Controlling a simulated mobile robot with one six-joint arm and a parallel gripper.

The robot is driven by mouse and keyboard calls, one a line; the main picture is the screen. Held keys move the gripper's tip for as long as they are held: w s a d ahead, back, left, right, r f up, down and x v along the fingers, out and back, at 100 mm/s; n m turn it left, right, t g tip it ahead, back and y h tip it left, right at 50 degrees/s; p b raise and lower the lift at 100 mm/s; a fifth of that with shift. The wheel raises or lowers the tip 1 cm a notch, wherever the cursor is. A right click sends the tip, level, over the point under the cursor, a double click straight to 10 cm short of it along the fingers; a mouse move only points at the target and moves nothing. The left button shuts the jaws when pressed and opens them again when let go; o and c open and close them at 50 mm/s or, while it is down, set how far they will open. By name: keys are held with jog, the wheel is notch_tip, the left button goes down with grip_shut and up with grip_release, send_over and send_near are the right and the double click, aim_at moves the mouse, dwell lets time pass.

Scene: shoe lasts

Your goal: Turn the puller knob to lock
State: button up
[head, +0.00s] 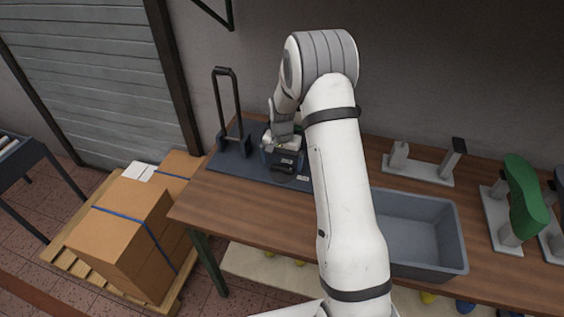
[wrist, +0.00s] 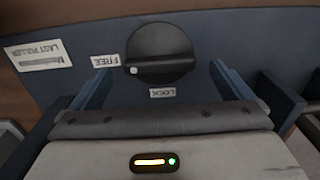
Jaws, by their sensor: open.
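The puller knob (wrist: 160,52) is a dark round dial with a raised grip bar, on a blue-grey plate. A white dot (wrist: 133,70) sits at its lower left in the wrist view, close to the FREE label (wrist: 105,61). The LOCK label (wrist: 162,93) is below the knob, upside down. My gripper (wrist: 160,70) is open, with its blue fingers apart on the left and right of the knob; I see no contact. In the head view my gripper (head: 281,145) is over the puller base plate (head: 228,172), partly hidden by my arm.
The puller's black upright handle (head: 228,100) stands left of my gripper. On the wooden table (head: 235,211), a grey bin (head: 455,235) and a grey stand (head: 420,172) are to the right, with a green shoe last (head: 524,195). Cardboard boxes (head: 125,230) stand on a pallet at left.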

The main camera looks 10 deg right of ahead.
jog(key=shift+f, duration=0.85)
jog(key=shift+c, duration=0.5)
jog(key=c, duration=0.9)
